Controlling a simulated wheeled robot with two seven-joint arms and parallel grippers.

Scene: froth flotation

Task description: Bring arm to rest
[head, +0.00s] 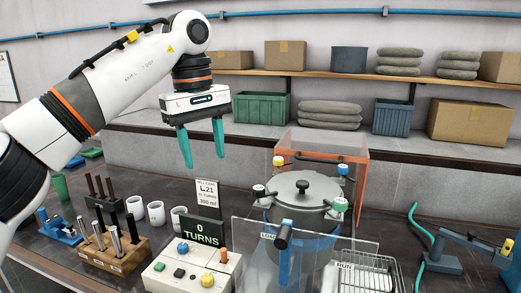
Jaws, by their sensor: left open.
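My left gripper (201,146) hangs from the white arm that comes in from the left. Its two teal fingers point down, stand apart and hold nothing. It is in the air above the bench, up and to the left of the grey lidded vessel (304,190). It appears clear of the small sign and the control box below it. My right gripper is not in view.
A control box (165,274) with a "0 TURNS" display, white cups (155,212) and a wooden tool block (128,257) stand on the bench. A wire basket (377,272) is at right. Boxes and sacks fill the back shelves.

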